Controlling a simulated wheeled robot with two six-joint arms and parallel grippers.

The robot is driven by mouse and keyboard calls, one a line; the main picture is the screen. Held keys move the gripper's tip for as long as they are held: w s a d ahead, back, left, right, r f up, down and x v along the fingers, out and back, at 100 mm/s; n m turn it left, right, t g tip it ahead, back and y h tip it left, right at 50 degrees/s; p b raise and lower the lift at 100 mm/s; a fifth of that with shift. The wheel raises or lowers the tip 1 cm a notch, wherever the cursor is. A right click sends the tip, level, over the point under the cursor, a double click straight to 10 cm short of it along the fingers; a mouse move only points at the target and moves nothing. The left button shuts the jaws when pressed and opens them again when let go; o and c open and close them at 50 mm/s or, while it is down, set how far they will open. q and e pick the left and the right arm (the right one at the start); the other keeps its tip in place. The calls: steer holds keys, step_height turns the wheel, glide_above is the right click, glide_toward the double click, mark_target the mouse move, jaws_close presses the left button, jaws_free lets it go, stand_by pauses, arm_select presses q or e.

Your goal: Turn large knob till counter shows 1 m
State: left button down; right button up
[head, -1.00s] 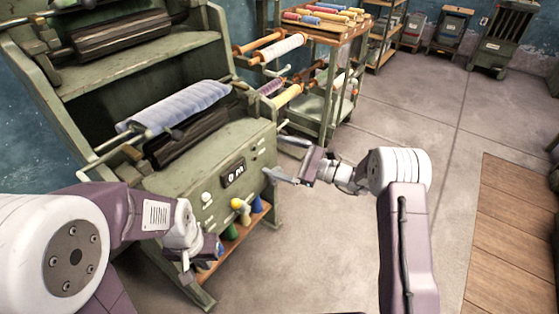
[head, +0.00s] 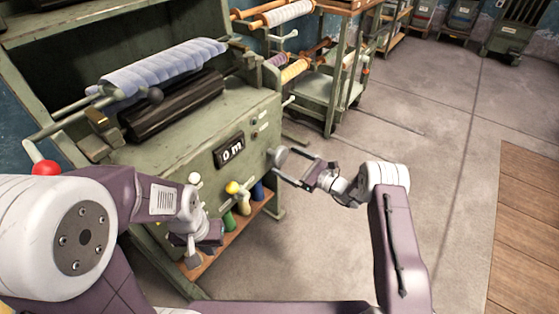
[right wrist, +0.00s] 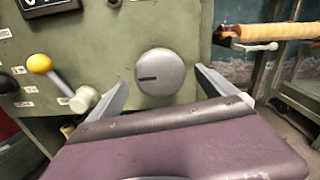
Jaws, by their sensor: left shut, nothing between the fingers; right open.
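The large knob (right wrist: 160,75) is a round grey disc on the green machine's front panel, with a dark mark pointing left. It also shows in the head view (head: 279,157). My right gripper (right wrist: 161,88) is open, with one finger on each side of the knob in the right wrist view; whether they touch it I cannot tell. In the head view my right gripper (head: 294,167) is beside the panel's right end. The counter (head: 229,150) reads 0 m. My left gripper (head: 192,262) is shut and empty, low in front of the panel.
A yellow-knobbed lever (head: 233,187) and a white knob (head: 194,178) stick out of the panel left of the large knob. A blue fabric roll (head: 165,67) lies on the machine above. A rack with rolls (head: 335,90) stands behind. The floor at right is clear.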

mark_target(283, 160)
steer(key=b+x, duration=0.1)
steer(key=x, duration=0.2)
steer(key=shift+a+f, duration=0.1)
steer(key=shift+f, duration=0.1)
steer(key=shift+w+a+r, duration=0.15)
steer(key=shift+w+a, duration=0.25)
steer(key=c, duration=1.4)
arm_select(q)
steer(key=shift+f, duration=0.8)
arm_select(e)
steer(key=shift+m, duration=0.3)
